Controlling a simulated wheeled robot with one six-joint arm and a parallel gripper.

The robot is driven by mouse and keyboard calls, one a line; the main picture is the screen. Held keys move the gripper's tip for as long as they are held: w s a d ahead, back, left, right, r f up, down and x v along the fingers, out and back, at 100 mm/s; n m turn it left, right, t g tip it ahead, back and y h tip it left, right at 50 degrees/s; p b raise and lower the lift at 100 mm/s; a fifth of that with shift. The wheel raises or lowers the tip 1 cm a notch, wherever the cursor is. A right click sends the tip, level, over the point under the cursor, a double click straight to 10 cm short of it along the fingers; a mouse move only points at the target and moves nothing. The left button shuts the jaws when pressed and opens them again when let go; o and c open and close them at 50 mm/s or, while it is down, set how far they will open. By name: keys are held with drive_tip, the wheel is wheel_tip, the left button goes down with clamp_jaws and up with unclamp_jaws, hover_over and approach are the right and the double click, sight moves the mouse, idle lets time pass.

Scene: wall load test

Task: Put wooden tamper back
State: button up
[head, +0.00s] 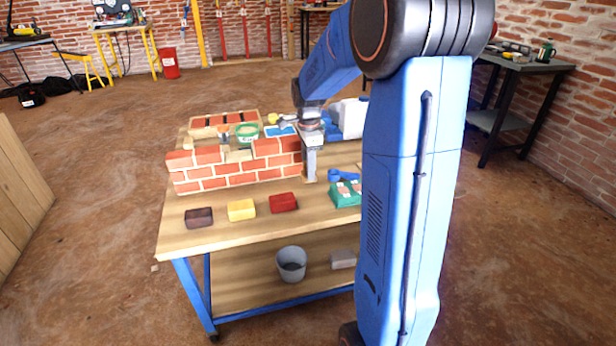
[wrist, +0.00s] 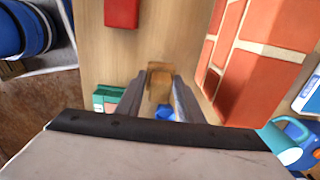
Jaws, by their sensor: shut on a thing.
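My gripper (head: 310,172) points down beside the right end of the small brick wall (head: 235,170) on the workbench. In the wrist view my gripper (wrist: 160,86) is shut on a brown wooden piece, the wooden tamper (wrist: 160,72), which shows between the fingertips. In the head view I cannot make the tamper out behind the fingers. The wall (wrist: 262,70) stands close to the right of the fingers in the wrist view. Whether the tamper touches the bench is not clear.
Brown, yellow (head: 241,210) and red (head: 283,202) blocks lie along the bench front (head: 225,238). A green packet (head: 344,194) and a blue item (head: 342,175) lie right of the gripper. Behind the wall are a brick tray (head: 224,118) and a green tub (head: 247,133).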

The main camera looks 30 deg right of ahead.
drive_tip(key=shift+f, duration=1.7)
drive_tip(key=o, duration=1.1)
drive_tip(key=shift+f, duration=0.1)
